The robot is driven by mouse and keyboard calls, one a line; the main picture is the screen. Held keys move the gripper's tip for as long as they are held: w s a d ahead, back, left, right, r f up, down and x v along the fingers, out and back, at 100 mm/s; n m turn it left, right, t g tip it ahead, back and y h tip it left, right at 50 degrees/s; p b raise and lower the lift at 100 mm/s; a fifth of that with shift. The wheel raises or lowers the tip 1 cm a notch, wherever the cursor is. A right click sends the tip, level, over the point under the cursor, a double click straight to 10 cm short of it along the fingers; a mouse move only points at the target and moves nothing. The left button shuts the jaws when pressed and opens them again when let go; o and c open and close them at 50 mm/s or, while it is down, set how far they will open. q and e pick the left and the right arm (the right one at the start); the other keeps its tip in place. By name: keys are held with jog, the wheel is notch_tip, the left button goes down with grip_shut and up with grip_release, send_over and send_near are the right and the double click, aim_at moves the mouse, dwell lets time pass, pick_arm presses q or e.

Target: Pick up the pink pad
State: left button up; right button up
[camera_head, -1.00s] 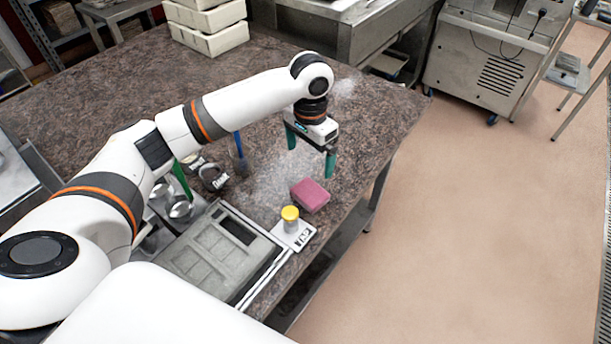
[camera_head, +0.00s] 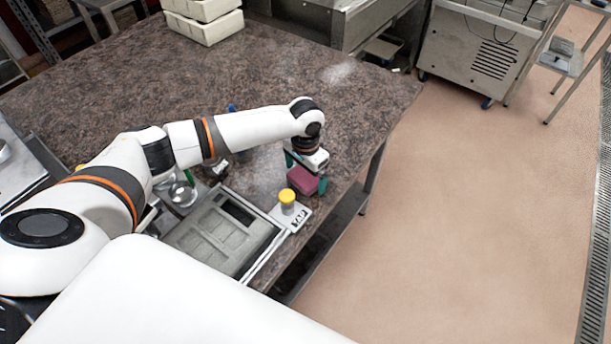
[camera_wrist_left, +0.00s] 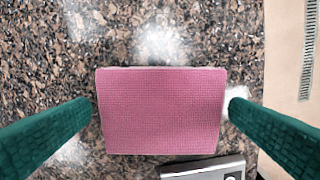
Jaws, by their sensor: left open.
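The pink pad (camera_head: 301,180) lies on the speckled stone table near its right edge. In the left wrist view the pad (camera_wrist_left: 161,111) is a textured pink block seen from above, between the two green fingers. My left gripper (camera_head: 306,172) is open over the pad, with one finger on each side. In the left wrist view a gap shows between each fingertip of the gripper (camera_wrist_left: 160,108) and the pad. In the head view the gripper hides part of the pad. My right gripper is not in view.
A yellow-capped container (camera_head: 287,200) stands on a plate marked TAP (camera_head: 298,217), close to the pad. A grey mould tray (camera_head: 220,236) lies left of it. White crates (camera_head: 205,24) stand at the back. The table's middle is clear.

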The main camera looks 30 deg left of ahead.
aim_at(306, 175)
pick_arm(q)
jog(key=shift+c, duration=0.3)
jog(key=c, duration=0.9)
jog(key=shift+c, duration=0.3)
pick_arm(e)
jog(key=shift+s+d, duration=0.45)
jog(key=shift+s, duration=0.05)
pick_arm(q)
jog(key=shift+r, duration=0.1)
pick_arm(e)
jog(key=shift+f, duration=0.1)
pick_arm(q)
notch_tip(306, 175, up, 10)
jog(key=b, duration=0.2)
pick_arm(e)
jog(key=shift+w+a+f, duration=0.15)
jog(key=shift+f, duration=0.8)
